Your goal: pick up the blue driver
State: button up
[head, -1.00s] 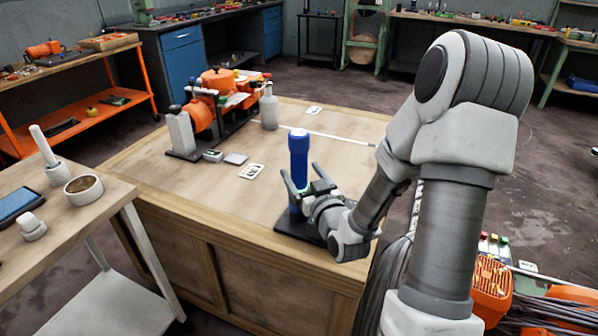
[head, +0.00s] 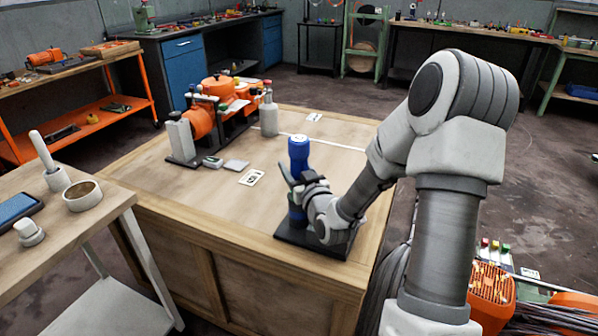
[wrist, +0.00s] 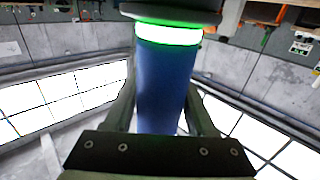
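The blue driver (head: 298,157) stands upright on a dark base plate (head: 291,238) near the front right corner of the wooden table. My gripper (head: 297,178) is around its body from the right, with one finger on each side. In the wrist view the driver (wrist: 165,85) fills the space between the two fingers (wrist: 165,100), and a lit green ring shows near its dark end. The fingers look closed against its sides, though the contact is partly hidden. The driver's lower part is partly hidden by my gripper in the head view.
An orange and grey machine (head: 203,124) stands at the back left of the table, with a grey bottle (head: 269,118) beside it. A white card (head: 251,177) lies left of the driver. A side bench (head: 95,220) stands at left.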

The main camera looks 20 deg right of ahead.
grip_shut()
jog(key=shift+r, duration=0.1)
notch_tip(320, 180, up, 18)
jog(key=p, duration=0.5)
jog(key=w+a+f, duration=0.1)
jog(key=a+f, duration=1)
jog(key=f, duration=0.1)
notch_tip(320, 180, up, 14)
jog(key=p, duration=1.5)
jog(key=s+d+f+b, duration=0.1)
jog(key=d+f+b, duration=0.2)
jog(key=d+b, duration=0.8)
jog(key=shift+b, duration=3.15)
